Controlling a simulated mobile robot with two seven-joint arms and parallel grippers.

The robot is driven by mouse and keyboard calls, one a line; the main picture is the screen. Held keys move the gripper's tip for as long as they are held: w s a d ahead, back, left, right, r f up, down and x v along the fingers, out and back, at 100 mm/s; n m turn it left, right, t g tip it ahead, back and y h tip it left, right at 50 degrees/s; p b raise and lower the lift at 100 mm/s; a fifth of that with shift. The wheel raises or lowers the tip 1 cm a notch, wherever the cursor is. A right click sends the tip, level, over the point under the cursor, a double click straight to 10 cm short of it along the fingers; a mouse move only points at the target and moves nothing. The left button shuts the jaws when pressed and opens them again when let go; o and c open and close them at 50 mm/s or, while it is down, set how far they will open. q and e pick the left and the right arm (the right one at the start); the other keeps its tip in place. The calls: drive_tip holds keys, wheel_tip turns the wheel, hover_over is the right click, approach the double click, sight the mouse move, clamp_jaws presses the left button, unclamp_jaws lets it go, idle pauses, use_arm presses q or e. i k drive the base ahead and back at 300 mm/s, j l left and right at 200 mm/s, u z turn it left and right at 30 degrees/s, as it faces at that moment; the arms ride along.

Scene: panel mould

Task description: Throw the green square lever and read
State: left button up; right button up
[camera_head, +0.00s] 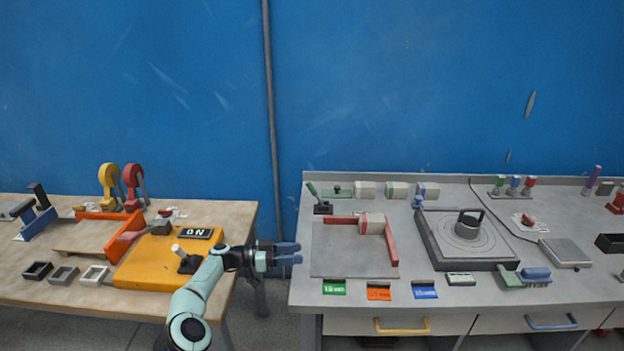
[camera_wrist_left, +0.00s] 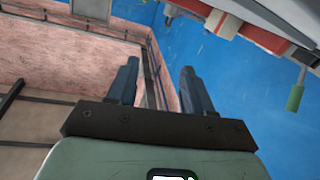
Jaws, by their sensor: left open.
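A lever with a green handle (camera_head: 312,189) stands on a black base (camera_head: 323,208) at the back left corner of the grey bench. Its handle leans to the left. A green handle (camera_wrist_left: 295,97) also shows at the right of the left wrist view, apart from the fingers. My left gripper (camera_head: 287,254) is open and empty, in front of and left of this lever, over the gap between the two tables. Its two fingers also show in the left wrist view (camera_wrist_left: 158,88). A dark display (camera_head: 196,233) reading "ON" sits on the orange-yellow box. My right gripper is not seen.
The orange-yellow box (camera_head: 150,268) carries a white-tipped lever (camera_head: 178,250) near my left arm. A grey plate (camera_head: 340,262) with a red bracket (camera_head: 391,243) lies right of my gripper. Small coloured labels line the grey bench's front. A blue wall stands behind.

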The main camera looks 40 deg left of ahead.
sight(309, 185)
drive_tip(key=i+j, duration=0.2)
drive_tip(key=j, duration=0.15)
drive_tip(key=i+j, duration=0.15)
drive_tip(key=j, duration=0.15)
drive_tip(key=i+j, duration=0.2)
drive_tip(key=j, duration=0.15)
drive_tip(key=i+j, duration=0.15)
drive_tip(key=j, duration=0.15)
